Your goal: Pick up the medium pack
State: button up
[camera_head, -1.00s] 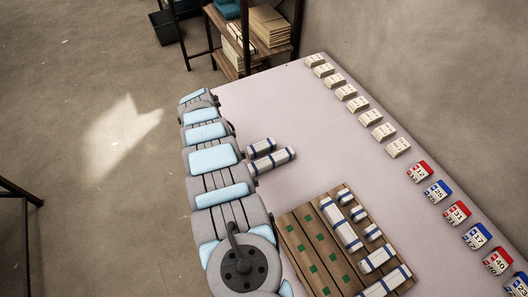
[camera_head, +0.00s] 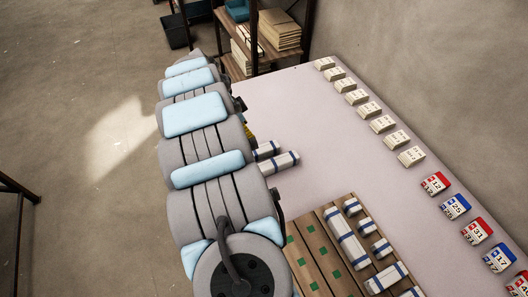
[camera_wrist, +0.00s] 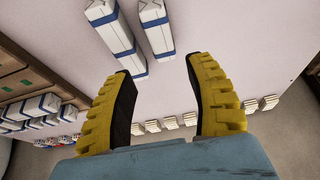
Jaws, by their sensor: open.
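Two white packs with blue bands lie side by side on the pale table. The longer pack (camera_head: 281,164) is nearer the wooden board, and the shorter pack (camera_head: 264,151) lies just beyond it. Which one is the medium pack I cannot tell for certain. In the wrist view the longer pack (camera_wrist: 115,32) is at upper left and the shorter pack (camera_wrist: 157,28) at upper middle. My gripper (camera_wrist: 160,68) is open and empty, its yellow fingers apart below the packs in that view. In the head view my arm mostly hides it, leaving a yellow bit beside the packs.
A wooden slatted board (camera_head: 311,252) with green squares holds several banded packs of different sizes. Rows of cream blocks (camera_head: 370,109) and numbered red and blue blocks (camera_head: 436,184) line the table's far edge. A shelf (camera_head: 232,66) stands behind. The table's middle is clear.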

aim_at(262, 148)
jog(key=b+x, duration=0.2)
jog(key=x, duration=0.8)
jog(key=shift+f, duration=0.4)
jog(key=shift+b+x, duration=1.6)
jog(key=shift+x, duration=1.05)
jog(key=shift+d+r, duration=0.1)
jog(key=shift+d, duration=0.05)
jog(key=c, duration=0.9)
